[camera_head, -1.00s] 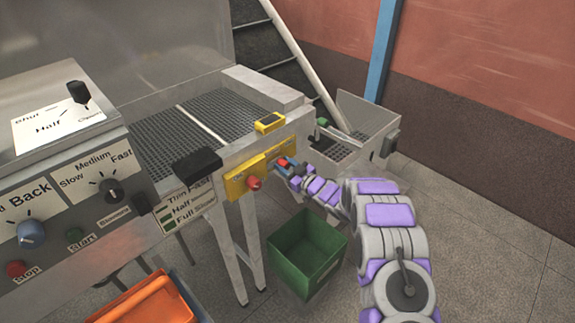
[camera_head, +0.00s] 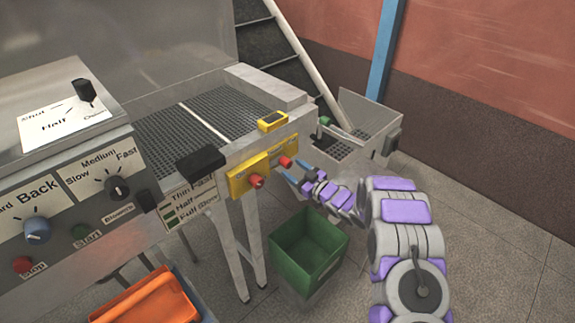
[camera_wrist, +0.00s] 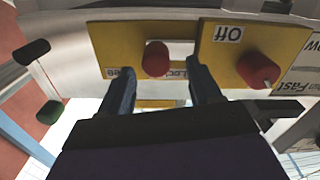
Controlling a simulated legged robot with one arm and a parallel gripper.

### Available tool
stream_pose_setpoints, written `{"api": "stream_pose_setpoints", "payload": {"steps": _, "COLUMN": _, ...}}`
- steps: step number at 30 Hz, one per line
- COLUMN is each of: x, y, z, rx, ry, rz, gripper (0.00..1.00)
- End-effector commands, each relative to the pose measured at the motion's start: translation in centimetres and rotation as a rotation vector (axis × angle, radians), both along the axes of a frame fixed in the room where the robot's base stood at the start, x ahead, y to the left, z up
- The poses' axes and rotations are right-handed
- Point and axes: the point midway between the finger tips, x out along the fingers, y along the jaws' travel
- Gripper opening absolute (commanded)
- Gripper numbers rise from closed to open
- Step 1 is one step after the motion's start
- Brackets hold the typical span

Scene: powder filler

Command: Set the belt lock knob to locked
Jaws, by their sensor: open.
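The belt lock knob (camera_head: 286,161) is a red knob on the right-hand yellow plate of the machine's front rail. In the wrist view the knob (camera_wrist: 155,59) sits on its yellow plate (camera_wrist: 112,42), between partly covered upside-down labels that seem to read "Free" and "Lock". Its setting cannot be told. My gripper (camera_head: 294,169) is open just in front of and to the right of the knob. In the wrist view the two blue fingers of my gripper (camera_wrist: 160,74) are spread to either side below the knob, holding nothing. They appear apart from it.
A second red knob (camera_head: 257,181) with an "Off" label is close on the left. A green bin (camera_head: 307,250) stands below. A metal tray (camera_head: 368,127) is at the rail's right end. Open floor lies to the right.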

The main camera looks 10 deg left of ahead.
Motion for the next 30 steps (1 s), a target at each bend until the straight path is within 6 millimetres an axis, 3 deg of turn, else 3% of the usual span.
{"api": "stream_pose_setpoints", "payload": {"steps": 9, "x": -4.5, "y": -5.9, "z": 0.0, "rx": -0.004, "ry": 0.005, "rz": -0.004, "gripper": 0.63}}
{"api": "stream_pose_setpoints", "payload": {"steps": 15, "x": -6.6, "y": -8.5, "z": 0.0, "rx": -0.003, "ry": 0.001, "rz": -0.002, "gripper": 0.63}}
{"api": "stream_pose_setpoints", "payload": {"steps": 21, "x": -7.7, "y": -9.6, "z": -0.2, "rx": -0.004, "ry": 0.003, "rz": 0.001, "gripper": 0.63}}
{"api": "stream_pose_setpoints", "payload": {"steps": 30, "x": -7.8, "y": -9.7, "z": -0.1, "rx": -0.003, "ry": 0.001, "rz": 0.002, "gripper": 0.63}}
